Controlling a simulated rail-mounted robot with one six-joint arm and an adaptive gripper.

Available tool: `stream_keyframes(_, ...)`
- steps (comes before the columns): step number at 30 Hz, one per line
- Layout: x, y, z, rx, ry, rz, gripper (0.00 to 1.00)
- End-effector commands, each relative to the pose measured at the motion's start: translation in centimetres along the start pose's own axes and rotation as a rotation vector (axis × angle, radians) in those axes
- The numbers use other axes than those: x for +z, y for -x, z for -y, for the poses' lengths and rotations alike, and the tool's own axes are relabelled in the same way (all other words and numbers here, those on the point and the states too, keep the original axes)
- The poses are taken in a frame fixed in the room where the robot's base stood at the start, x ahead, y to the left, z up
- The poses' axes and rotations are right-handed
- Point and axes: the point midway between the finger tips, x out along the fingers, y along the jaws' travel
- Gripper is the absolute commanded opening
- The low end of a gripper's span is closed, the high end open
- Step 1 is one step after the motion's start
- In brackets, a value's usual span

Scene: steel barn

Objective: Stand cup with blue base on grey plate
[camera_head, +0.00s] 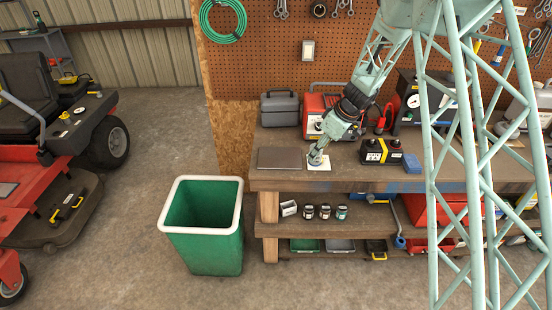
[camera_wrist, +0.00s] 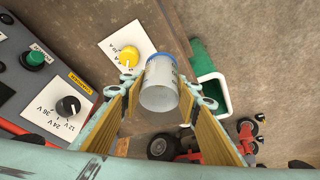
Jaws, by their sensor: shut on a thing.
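My gripper (camera_wrist: 160,95) is shut on a pale cylindrical cup (camera_wrist: 158,90) with a blue band at its far end. In the wrist view the cup's pale open end faces the camera and its blue end points away, toward the bench. In the head view my gripper (camera_head: 318,158) is low over the workbench, beside the right edge of the flat grey plate (camera_head: 280,158). The plate's top is bare. The cup is mostly hidden there, and I cannot tell whether it touches the bench.
A white card (camera_head: 322,166) lies under my gripper. A grey toolbox (camera_head: 280,108) and red charger (camera_head: 314,112) stand behind. A black-and-yellow battery (camera_head: 381,151) and blue block (camera_head: 411,163) are to the right. A green bin (camera_head: 204,228) stands below the bench's left end.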

Motion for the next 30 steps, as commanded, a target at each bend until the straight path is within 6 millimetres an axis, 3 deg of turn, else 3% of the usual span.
stream_keyframes(14,-0.9,-0.4,0.3,-0.001,0.001,0.0,0.17)
stream_keyframes(30,-7.8,-4.0,2.3,0.0,0.001,0.0,0.17)
